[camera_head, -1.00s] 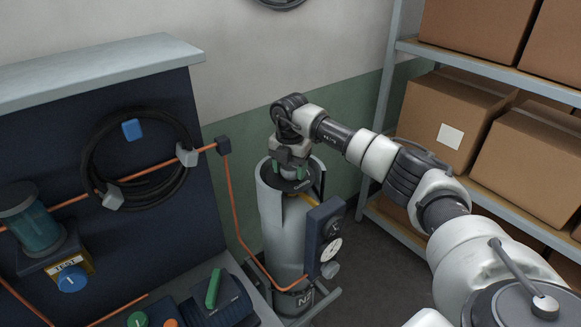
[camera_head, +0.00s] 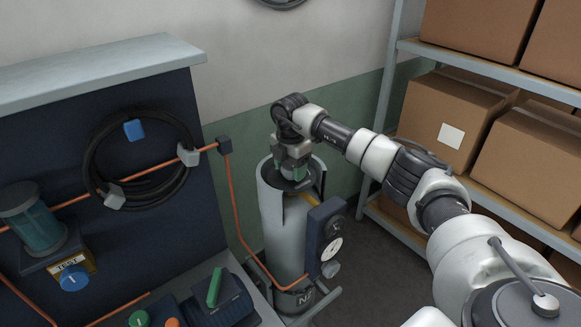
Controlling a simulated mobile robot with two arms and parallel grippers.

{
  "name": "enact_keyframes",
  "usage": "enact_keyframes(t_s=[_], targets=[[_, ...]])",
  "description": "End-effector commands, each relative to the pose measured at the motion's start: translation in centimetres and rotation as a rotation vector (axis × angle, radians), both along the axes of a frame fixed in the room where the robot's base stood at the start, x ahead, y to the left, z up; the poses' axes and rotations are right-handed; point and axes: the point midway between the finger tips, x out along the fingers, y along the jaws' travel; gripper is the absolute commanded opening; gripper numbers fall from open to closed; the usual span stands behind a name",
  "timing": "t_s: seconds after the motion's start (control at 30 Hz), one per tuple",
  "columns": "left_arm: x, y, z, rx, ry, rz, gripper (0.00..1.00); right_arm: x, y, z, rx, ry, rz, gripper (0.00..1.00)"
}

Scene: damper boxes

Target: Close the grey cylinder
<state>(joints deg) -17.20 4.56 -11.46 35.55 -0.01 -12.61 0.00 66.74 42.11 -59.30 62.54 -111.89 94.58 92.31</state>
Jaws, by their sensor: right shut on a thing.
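The grey cylinder (camera_head: 284,235) stands upright on the floor in the middle of the view, with an open-fronted collar around its top. My right gripper (camera_head: 293,173) points down into the collar and is shut on the valve knob at the cylinder's top. The fingers and collar mostly hide the knob, so I cannot tell how far it is turned. My left gripper is not in view.
A dark gauge box (camera_head: 325,235) is at the cylinder's right side. An orange hose (camera_head: 236,205) runs down to it from the dark panel. A workbench with a green-handled device (camera_head: 215,288) is at left. Shelves with cardboard boxes (camera_head: 452,120) stand at right.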

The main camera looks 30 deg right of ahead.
Motion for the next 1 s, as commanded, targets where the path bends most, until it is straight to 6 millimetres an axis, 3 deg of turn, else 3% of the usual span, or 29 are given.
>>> enact_keyframes(t_s=[0.1, 0.13, 0.3, 0.67, 1.0], targets=[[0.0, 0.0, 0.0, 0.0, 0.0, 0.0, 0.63, 0.1, -0.1, 0.3, 0.0, -0.007, -0.005, 0.35], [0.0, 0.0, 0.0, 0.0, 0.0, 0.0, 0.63, 0.1, -0.1, 0.3, 0.0, -0.007, -0.005, 0.62], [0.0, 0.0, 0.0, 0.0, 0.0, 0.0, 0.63, 0.1, -0.1, 0.2, 0.0, -0.004, -0.003, 0.84], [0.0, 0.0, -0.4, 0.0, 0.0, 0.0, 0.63, 0.1, 0.0, 0.8, 0.001, -0.004, -0.001, 0.84], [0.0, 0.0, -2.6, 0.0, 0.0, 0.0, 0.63, 0.1, -0.1, 7.2, 0.001, -0.008, -0.002, 0.84]])
